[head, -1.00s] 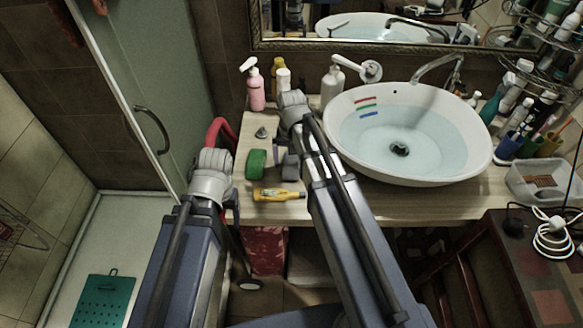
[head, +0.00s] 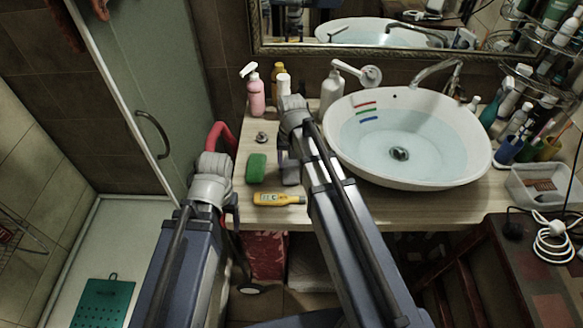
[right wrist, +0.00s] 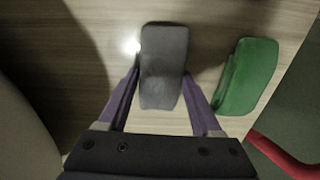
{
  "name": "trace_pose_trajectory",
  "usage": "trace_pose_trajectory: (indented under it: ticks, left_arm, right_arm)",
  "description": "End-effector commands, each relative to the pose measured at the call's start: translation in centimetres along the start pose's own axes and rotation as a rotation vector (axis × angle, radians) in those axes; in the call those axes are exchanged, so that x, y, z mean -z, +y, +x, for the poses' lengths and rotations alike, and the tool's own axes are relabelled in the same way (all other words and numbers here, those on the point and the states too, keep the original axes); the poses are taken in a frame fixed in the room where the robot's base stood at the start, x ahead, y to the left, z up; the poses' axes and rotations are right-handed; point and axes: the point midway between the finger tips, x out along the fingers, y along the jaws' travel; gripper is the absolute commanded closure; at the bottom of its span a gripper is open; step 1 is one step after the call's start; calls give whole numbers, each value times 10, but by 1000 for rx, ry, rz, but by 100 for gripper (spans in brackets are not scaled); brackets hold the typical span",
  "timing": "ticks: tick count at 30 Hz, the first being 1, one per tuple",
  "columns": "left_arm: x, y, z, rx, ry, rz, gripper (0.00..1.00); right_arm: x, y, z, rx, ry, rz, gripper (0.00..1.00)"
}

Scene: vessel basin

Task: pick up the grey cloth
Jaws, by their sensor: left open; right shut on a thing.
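The grey cloth (right wrist: 163,65) is a folded, rounded block. In the right wrist view it lies between the two purple fingers of my right gripper (right wrist: 161,88), which is shut on it. In the head view part of the cloth (head: 290,172) shows beside my right forearm, which hides much of my right gripper (head: 285,160). The cloth is at or just above the wooden counter; I cannot tell which. My left gripper (head: 232,206) is left of the counter's front corner, mostly hidden by its own wrist, and open.
The white basin (head: 408,183) with water stands at right. A pink pump bottle (head: 256,98) and other bottles stand behind. A red bar (head: 224,135) is at the left edge.

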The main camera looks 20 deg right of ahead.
Motion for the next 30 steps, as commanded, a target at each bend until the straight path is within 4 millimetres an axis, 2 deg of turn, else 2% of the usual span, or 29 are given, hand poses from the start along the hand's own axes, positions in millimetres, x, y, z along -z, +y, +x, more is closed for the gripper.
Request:
trace_pose_trajectory:
  ticks: [5,11,17,27,30]
  left_arm:
    - [0,0,-1,0,0,0,26]
    - [-1,-1,-12,0,0,0,26]
    - [-2,-3,-36,0,0,0,26]
    - [-5,-8,-88,0,0,0,26]
    - [-6,-9,-97,0,0,1,26]
  right_arm:
    - [0,0,-1,0,0,0,87]
    - [0,0,-12,0,0,0,87]
    - [0,0,-36,0,0,0,87]
    - [0,0,-88,0,0,0,87]
    - [0,0,-97,0,0,0,87]
